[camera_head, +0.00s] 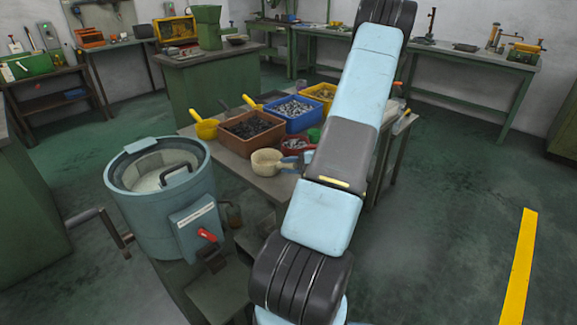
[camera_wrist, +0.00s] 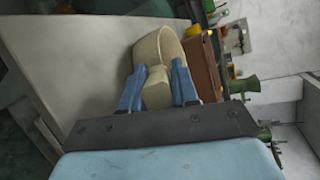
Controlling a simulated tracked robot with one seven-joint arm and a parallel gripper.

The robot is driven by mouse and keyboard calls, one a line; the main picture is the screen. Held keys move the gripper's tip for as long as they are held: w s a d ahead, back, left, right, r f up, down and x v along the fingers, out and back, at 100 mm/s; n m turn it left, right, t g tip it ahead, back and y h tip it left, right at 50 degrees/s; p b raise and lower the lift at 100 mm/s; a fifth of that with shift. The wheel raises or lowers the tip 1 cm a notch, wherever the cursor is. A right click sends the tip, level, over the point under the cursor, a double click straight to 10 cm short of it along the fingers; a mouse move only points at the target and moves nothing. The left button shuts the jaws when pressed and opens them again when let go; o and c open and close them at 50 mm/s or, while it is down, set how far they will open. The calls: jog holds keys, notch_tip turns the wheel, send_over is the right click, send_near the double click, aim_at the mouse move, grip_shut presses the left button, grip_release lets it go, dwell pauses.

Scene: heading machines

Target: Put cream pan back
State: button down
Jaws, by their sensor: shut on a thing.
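The cream pan (camera_head: 266,161) shows in the head view near the front edge of the table (camera_head: 245,178), in front of the brown bin. In the wrist view the cream pan (camera_wrist: 158,48) has its handle pointing back toward me. My gripper (camera_wrist: 157,92) is shut on that handle, with one blue finger on each side. In the head view my gripper (camera_head: 290,163) is small and partly hidden by my arm. I cannot tell whether the pan touches the table.
A brown bin (camera_head: 247,140) of dark parts, a blue bin (camera_head: 293,124) and a yellow bin (camera_head: 326,91) stand behind the pan. A red bin (camera_head: 297,149) is close right. A round blue-grey machine (camera_head: 160,210) stands front left.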

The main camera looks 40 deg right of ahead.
jog(key=c, duration=0.8)
grip_release()
jog(key=shift+c, duration=0.2)
jog(key=v, duration=1.2)
jog(key=w+a+r+n+g+y, duration=0.1)
jog(key=w+a+r+n+g, duration=0.3)
jog(key=a+r, duration=0.6)
jog(key=w+a+r+n+g+y, duration=0.1)
jog(key=a+r+n+g, duration=0.45)
jog(key=a, duration=0.85)
jog(key=s+a+r+n+t+h, duration=0.1)
jog(key=s+a+r+n+h, duration=0.6)
jog(key=s+a+r, duration=0.5)
jog(key=shift+s+a+r+h, duration=0.35)
jog(key=shift+a+r+h, duration=0.15)
jog(key=shift+a+r, duration=1.3)
jog(key=shift+f+t, duration=0.1)
jog(key=shift+t, duration=0.15)
